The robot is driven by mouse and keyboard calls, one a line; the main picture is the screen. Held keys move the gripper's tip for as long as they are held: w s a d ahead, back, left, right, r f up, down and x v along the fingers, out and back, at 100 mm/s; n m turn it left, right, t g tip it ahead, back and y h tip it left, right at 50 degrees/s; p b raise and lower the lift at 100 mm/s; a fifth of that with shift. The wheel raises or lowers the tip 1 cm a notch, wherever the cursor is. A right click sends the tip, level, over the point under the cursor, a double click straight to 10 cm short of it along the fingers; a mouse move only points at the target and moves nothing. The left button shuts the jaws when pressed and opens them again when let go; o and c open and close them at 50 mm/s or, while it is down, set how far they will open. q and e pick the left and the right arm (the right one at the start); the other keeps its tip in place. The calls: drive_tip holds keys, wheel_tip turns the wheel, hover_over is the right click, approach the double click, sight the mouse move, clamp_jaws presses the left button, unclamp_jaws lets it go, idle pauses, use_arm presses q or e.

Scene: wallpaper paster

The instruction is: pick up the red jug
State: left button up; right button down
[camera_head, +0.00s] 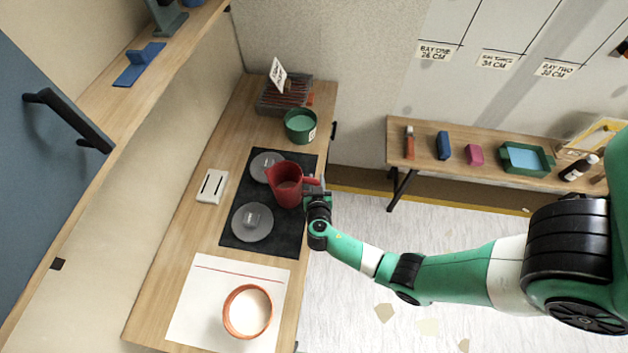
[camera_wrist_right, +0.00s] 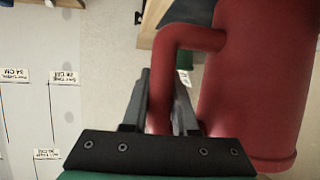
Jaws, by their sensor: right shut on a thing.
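The red jug (camera_head: 287,187) is upright over the dark mat, between two grey discs, with its handle toward the right. My right gripper (camera_head: 315,189) reaches in from the right and is shut on the jug's handle. In the right wrist view the jug (camera_wrist_right: 257,85) fills the right side, and its handle runs down between the fingers of the gripper (camera_wrist_right: 162,100). Whether the jug's base touches the mat cannot be told. My left gripper is not in view.
The dark mat (camera_head: 235,239) bears a grey disc (camera_head: 252,222) in front of the jug and another (camera_head: 262,164) behind. A green pot (camera_head: 300,127) stands close behind. An orange-rimmed bowl (camera_head: 248,311) sits on a white sheet (camera_head: 197,302). A white switch plate (camera_head: 212,186) lies left.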

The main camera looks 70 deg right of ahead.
drive_tip(key=s+r+p, duration=0.5)
drive_tip(key=s+r, duration=0.6)
drive_tip(key=s, duration=0.3)
drive_tip(key=shift+d+r, duration=0.2)
drive_tip(key=shift+r, duration=0.1)
